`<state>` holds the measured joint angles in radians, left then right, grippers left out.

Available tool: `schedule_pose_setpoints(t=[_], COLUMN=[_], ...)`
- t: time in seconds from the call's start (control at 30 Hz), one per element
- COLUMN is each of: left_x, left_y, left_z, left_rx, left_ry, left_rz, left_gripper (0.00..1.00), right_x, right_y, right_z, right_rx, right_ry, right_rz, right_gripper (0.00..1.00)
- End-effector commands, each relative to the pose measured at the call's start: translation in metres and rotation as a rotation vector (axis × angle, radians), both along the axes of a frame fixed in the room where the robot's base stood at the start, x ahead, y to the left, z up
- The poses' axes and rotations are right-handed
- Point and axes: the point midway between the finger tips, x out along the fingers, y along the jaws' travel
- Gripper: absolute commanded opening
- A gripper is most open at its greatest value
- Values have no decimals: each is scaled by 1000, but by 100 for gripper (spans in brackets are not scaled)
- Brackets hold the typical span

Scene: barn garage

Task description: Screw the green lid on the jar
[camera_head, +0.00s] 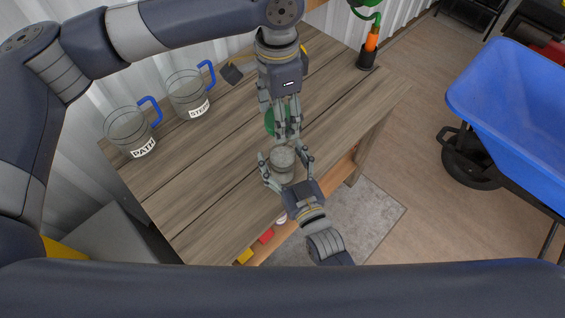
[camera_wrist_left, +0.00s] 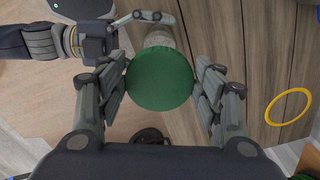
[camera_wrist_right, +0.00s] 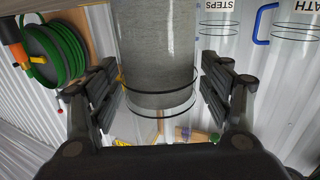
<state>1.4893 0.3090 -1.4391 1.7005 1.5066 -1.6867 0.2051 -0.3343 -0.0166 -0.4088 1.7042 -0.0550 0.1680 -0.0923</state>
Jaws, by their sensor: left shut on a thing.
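The green lid (camera_head: 270,121) is between the fingers of my left gripper (camera_head: 283,134), which is shut on it. In the left wrist view the lid (camera_wrist_left: 160,80) faces the camera as a full disc, partly covering the jar (camera_wrist_left: 158,40) behind it. In the head view the jar (camera_head: 283,158), filled with grey material, stands just below the lid, with a small gap showing between them. My right gripper (camera_head: 284,170) is open around the jar from the front. In the right wrist view the jar (camera_wrist_right: 158,60) is between its spread fingers; contact is unclear.
Two clear containers with blue handles, labelled PATH (camera_head: 128,130) and STEPS (camera_head: 187,93), stand on the left of the wooden table (camera_head: 200,150). A blue wheelbarrow (camera_head: 510,105) stands right of the table.

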Motion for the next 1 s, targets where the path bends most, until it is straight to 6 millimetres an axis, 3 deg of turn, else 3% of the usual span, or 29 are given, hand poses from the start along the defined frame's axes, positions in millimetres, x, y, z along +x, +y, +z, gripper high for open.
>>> schedule_pose_setpoints(t=[0.03, 0.2, 0.27, 0.37, 0.7, 1.0], left_x=[0, 0, 0, 0, 0, 0], left_y=[0, 0, 0, 0, 1, 1], left_z=[0, 0, 0, -4, -48, -50], left_rx=[0, 0, 0, 0, 1, 0], left_ry=[0, 0, 0, 2, 1, 0], left_rz=[0, 0, 0, 0, 0, 0], left_gripper=[52, 52, 52, 52, 52, 52], right_x=[0, 0, 0, 0, 0, 0], right_y=[0, 0, 0, 0, 0, 0], right_z=[0, 0, 0, 0, 0, 0], right_rx=[0, 0, 0, -1, -1, -1], right_ry=[0, 0, 0, 0, 0, 0], right_rz=[0, 0, 0, 0, 0, 0], right_gripper=[56, 17, 6, 6, 6, 6])
